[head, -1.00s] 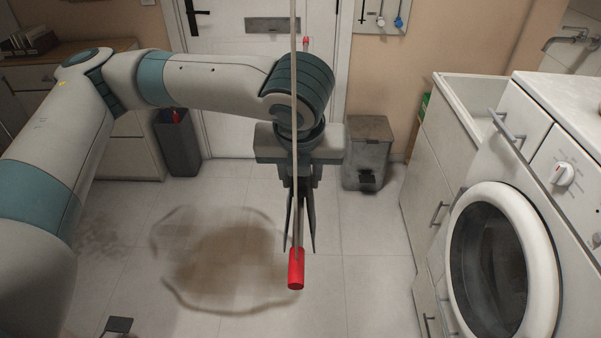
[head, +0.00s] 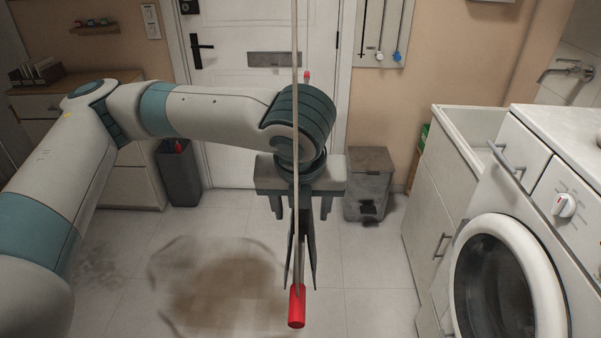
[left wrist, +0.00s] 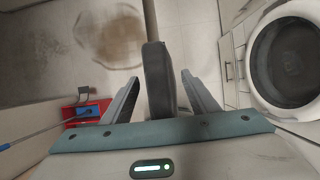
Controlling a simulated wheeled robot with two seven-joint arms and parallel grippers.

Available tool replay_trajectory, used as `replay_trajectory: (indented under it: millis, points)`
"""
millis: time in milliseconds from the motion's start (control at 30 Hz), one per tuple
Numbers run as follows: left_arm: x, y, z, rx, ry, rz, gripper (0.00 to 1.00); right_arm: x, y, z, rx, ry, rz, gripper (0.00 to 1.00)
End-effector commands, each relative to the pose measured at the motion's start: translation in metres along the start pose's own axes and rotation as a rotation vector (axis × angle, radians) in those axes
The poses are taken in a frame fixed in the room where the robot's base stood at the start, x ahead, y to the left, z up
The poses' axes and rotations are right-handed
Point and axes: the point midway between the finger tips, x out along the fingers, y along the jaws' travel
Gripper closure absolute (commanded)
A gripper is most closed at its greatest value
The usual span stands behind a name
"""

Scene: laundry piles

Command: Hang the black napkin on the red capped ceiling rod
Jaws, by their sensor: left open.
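The red-capped rod (head: 295,120) runs down the middle of the head view to its red end cap (head: 297,307). The black napkin (head: 308,240) hangs in a narrow dark fold at the rod, just behind the cap. In the left wrist view the napkin (left wrist: 157,80) is a dark upright band, with the rod (left wrist: 151,18) leading to it. My left gripper (head: 300,212) is open, its fingers on either side of the napkin. The left wrist view shows gaps between the fingers (left wrist: 160,88) and the cloth. My right gripper is not in view.
A washing machine (head: 560,190) and a cabinet (head: 430,200) stand at the right. A second small red tip (head: 306,76) shows farther back. Bins stand by the door (head: 235,30). The stained floor (head: 360,280) is clear. A red object (left wrist: 85,112) lies lower left in the wrist view.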

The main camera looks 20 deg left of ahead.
Motion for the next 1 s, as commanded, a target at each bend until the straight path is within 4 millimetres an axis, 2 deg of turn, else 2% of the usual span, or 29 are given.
replay_trajectory:
  millis: [267,700,900,1000]
  points:
    - [-0.043,-0.001,0.001,0.002,-0.005,-0.004,0.46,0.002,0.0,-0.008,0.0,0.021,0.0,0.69]
    - [-0.13,0.0,0.0,0.0,-0.004,-0.001,0.46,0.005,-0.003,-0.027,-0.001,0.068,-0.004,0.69]
    - [-0.155,0.0,0.0,0.0,-0.002,-0.001,0.46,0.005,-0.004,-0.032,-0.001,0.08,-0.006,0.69]
    - [-0.16,0.0,0.0,0.001,-0.001,0.0,0.46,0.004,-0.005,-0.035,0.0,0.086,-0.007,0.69]
